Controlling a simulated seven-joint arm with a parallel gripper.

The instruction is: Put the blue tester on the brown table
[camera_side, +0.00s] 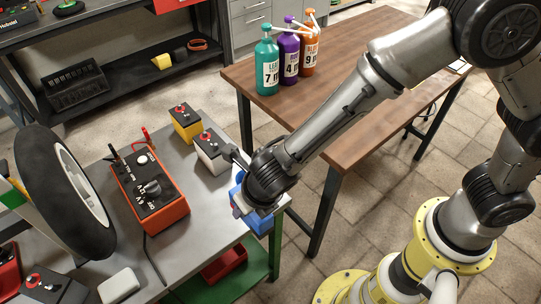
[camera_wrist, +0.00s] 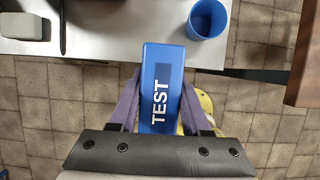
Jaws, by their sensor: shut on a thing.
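The blue tester (camera_wrist: 162,85), a long box with "TEST" in white letters, lies between the two purple fingers of my gripper (camera_wrist: 160,100) in the wrist view. The fingers are shut on its sides. In the side view my gripper (camera_side: 252,208) is at the right edge of the grey bench, and part of the blue tester (camera_side: 259,222) shows under it; the rest is hidden by the wrist. The brown table (camera_side: 340,125) stands behind and to the right, apart from the tester. Its edge also shows at the right of the wrist view (camera_wrist: 306,65).
On the grey bench (camera_side: 200,225) are an orange-red device (camera_side: 150,190), yellow (camera_side: 185,122) and white (camera_side: 210,152) batteries, and a wheel (camera_side: 65,190). A blue cup (camera_wrist: 206,18) is near the tester. Several bottles (camera_side: 290,55) occupy the brown table's far left; its middle is clear.

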